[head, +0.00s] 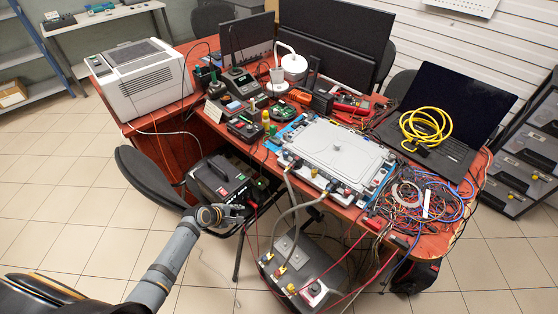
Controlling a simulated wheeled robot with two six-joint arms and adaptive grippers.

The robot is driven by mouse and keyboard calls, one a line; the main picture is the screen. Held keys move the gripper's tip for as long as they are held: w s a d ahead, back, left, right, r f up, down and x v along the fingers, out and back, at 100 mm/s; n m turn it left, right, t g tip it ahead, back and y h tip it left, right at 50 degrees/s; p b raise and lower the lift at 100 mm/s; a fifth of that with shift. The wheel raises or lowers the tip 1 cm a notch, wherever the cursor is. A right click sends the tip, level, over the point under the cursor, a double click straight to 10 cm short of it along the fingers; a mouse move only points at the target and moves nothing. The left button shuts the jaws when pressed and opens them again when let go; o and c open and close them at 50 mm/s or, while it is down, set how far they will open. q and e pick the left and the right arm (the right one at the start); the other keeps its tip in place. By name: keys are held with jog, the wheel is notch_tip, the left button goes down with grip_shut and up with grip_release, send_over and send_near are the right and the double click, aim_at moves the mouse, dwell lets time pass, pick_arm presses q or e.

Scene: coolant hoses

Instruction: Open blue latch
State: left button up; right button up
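A grey battery-like unit (335,152) lies on the red table, with clips and connectors along its edges. Two grey hoses (294,205) run from its front edge down to a dark box with a grey top (296,262) on the floor. A dark connector with a hint of blue (332,186) sits at the unit's front edge. I cannot make out a blue latch for certain at this size. My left gripper (236,214) is left of the hoses, in front of the table and apart from the unit. Its fingers are too small and dark to judge. My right gripper is out of view.
Tangled wires (425,195) and red cables hang at the table's right front. A laptop (445,115) bears a yellow cable coil (426,125). The tiled floor at the left is clear.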

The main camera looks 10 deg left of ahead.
pick_arm(q)
jog(key=w+d+r+n+t+h+b, duration=0.1)
jog(key=w+d+r+n+h, duration=0.15)
jog(key=r, duration=0.35)
jog(key=w+d+r+n+t+h, duration=0.1)
jog(key=w+r+n, duration=0.25)
jog(key=r, duration=0.35)
jog(key=n+h, duration=0.3)
send_near(281, 161)
notch_tip(281, 161, up, 3)
jog(key=shift+t+y, duration=0.25)
jog(key=shift+t, duration=0.05)
jog(key=b+x, duration=0.1)
jog(key=x, duration=0.9)
jog(key=shift+s+d+r+b, duration=0.15)
jog(key=shift+d+b, duration=0.1)
jog(key=shift+b, duration=0.15)
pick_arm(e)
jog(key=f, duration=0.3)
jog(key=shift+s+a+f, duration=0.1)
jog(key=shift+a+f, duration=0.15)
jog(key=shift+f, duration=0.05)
